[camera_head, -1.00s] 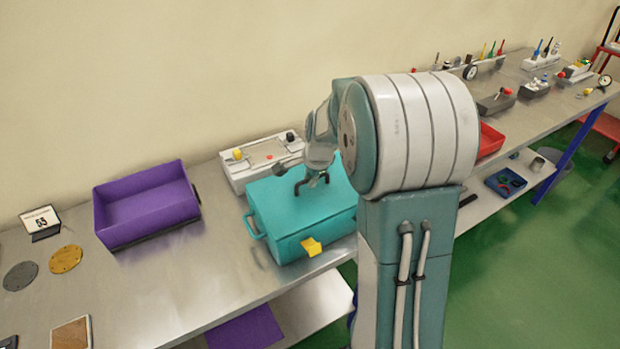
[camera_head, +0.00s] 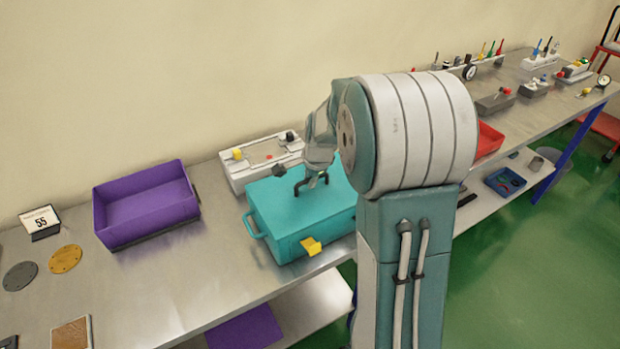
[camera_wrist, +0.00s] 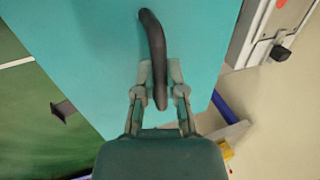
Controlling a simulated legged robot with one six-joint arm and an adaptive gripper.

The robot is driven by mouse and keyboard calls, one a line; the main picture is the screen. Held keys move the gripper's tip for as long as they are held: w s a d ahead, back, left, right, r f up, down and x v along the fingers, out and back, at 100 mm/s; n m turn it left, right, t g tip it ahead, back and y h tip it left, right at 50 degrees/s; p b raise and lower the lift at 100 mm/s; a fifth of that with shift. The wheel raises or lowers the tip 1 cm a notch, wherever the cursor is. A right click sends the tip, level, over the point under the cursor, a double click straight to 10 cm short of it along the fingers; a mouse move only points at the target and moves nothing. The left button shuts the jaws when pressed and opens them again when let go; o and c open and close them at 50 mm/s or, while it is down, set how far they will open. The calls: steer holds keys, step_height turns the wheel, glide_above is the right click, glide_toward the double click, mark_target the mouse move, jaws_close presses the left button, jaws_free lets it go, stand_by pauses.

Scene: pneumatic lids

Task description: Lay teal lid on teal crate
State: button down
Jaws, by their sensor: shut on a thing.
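The teal crate (camera_head: 285,240) stands on the metal workbench with its yellow latch tab (camera_head: 311,246) on the front side. The teal lid (camera_head: 272,200) lies flat over the crate's top; no gap shows between them in the head view. The lid also fills much of the wrist view (camera_wrist: 85,45). My gripper (camera_wrist: 160,92) is shut on the dark handle (camera_wrist: 152,38) on top of the lid. In the head view the gripper (camera_head: 312,184) is partly covered by my arm, which also hides the crate's right part.
An open purple crate (camera_head: 146,205) stands to the left. A white fixture (camera_head: 262,158) with yellow and black knobs sits right behind the teal crate. A red bin (camera_head: 490,140) is to the right. Round discs (camera_head: 65,259) and a number sign (camera_head: 40,222) lie at far left.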

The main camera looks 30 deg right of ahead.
steer(key=shift+f, duration=0.1)
steer(key=c, duration=0.6)
jaws_free()
steer(key=shift+c, duration=0.2)
steer(key=v, duration=0.7)
steer(key=v, duration=1.2)
stand_by(0.4)
